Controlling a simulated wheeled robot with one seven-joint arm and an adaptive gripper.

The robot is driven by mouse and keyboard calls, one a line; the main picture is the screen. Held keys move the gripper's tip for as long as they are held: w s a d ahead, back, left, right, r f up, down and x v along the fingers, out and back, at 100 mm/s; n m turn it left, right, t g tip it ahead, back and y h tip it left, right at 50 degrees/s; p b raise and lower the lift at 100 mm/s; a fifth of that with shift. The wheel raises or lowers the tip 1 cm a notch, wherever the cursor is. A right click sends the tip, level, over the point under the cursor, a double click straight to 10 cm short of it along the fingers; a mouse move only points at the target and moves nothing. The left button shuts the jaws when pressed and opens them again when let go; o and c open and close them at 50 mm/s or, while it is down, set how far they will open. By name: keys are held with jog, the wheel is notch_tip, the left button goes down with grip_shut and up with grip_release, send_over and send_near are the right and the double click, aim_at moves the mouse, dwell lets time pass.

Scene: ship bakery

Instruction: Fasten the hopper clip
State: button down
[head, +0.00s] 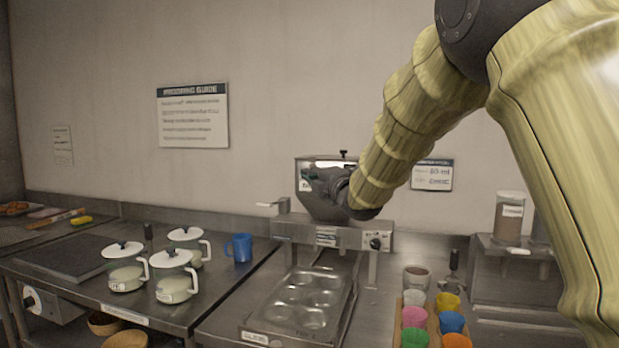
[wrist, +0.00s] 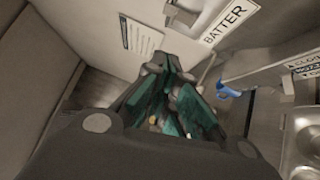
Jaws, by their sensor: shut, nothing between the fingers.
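The metal hopper (head: 318,161) stands on the dispenser against the back wall, mostly behind my gripper and arm in the head view. In the wrist view its wall with a BATTER label (wrist: 230,25) is at the top. A pale bracket-like piece (wrist: 187,14) is beside that label; I cannot tell whether it is the clip. My gripper (head: 322,192) is in front of the hopper. In the wrist view its green-padded fingers (wrist: 172,72) are shut and empty, pointing toward the wall side of the hopper. I cannot tell whether they touch anything.
A dispenser bar with a dial (head: 375,243) spans above a muffin tray (head: 262,336). White lidded pots (head: 174,284) and a blue mug (head: 239,247) stand at left. Coloured cups (head: 451,322) stand at right. A labelled plate (wrist: 270,77) is right of the fingers.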

jog(key=shift+a+r+b+v, duration=0.1)
jog(key=shift+r+b+v, duration=0.05)
jog(key=shift+v, duration=0.75)
jog(key=shift+a+r+b+v, duration=0.1)
jog(key=shift+r+v, duration=0.05)
jog(key=shift+v, duration=0.7)
jog(key=shift+a+r+b+v, duration=0.1)
jog(key=shift+r+b+v, duration=0.05)
jog(key=shift+v, duration=0.75)
jog(key=shift+s+d, duration=0.1)
jog(key=shift+d, duration=0.05)
